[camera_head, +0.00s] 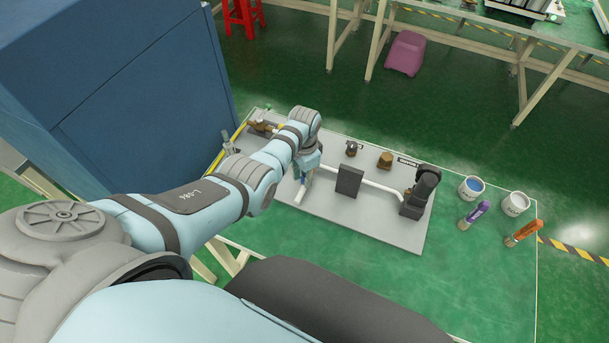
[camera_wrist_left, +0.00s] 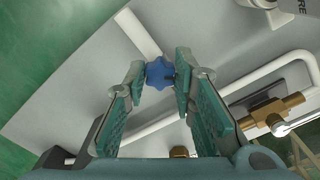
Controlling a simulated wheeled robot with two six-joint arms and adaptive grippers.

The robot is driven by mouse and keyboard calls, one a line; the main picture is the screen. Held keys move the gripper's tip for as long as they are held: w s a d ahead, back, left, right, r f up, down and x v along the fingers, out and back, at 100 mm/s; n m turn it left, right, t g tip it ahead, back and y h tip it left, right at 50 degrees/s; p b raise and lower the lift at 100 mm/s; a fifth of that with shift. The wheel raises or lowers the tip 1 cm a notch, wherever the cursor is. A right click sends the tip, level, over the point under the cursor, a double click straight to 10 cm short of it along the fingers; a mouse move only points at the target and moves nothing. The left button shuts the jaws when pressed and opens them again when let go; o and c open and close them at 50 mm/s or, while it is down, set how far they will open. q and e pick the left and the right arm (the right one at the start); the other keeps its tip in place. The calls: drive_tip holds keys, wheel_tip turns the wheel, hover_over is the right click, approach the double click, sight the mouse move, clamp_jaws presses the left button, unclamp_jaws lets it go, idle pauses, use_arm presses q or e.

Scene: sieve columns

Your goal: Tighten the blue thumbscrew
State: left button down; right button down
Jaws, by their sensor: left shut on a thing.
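The blue thumbscrew (camera_wrist_left: 159,73) is a lobed knob at the upper middle of the left wrist view. My left gripper (camera_wrist_left: 161,74) has a fingertip on each side of it and is shut on it. In the head view my left gripper (camera_head: 302,184) points down over the left part of a grey board (camera_head: 318,207). The thumbscrew is hidden there behind my arm and gripper. I do not see my right gripper.
The board carries white piping (camera_head: 382,190), a dark upright plate (camera_head: 349,180) and a black fixture (camera_head: 421,190). A blue cabinet (camera_head: 130,90) rises at left.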

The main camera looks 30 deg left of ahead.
sight(303, 178)
use_arm(q)
drive_tip(key=shift+m, duration=1.9)
drive_tip(key=c, duration=1.3)
unclamp_jaws()
drive_tip(key=shift+a, duration=0.1)
drive_tip(key=shift+c, duration=0.2)
wheel_tip(303, 178, up, 12)
drive_tip(key=shift+a+f, duration=0.1)
